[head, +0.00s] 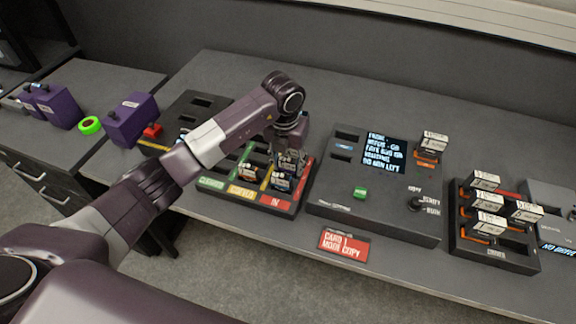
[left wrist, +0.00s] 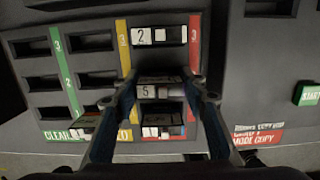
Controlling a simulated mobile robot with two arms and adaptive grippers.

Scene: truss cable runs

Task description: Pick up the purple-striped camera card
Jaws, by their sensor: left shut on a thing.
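My left gripper (head: 291,158) reaches down over the sorting tray (head: 222,197). In the left wrist view its fingers (left wrist: 160,82) are shut on a dark card with a white label marked 5 (left wrist: 160,91). That card is in the tray's right column, beside the red strip; I cannot tell whether it is still seated. No purple stripe can be made out on it. A card marked 2 (left wrist: 158,36) stands in the slot above, and another white-labelled card (left wrist: 162,131) in the slot below. My right gripper is not in view.
A dark console (head: 380,205) with a lit screen stands right of the tray, with a card (head: 432,147) on it. A rack (head: 497,252) of several cards is further right. A red sign (head: 344,245) lies in front. Purple boxes (head: 130,120) and green tape (head: 90,125) are left.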

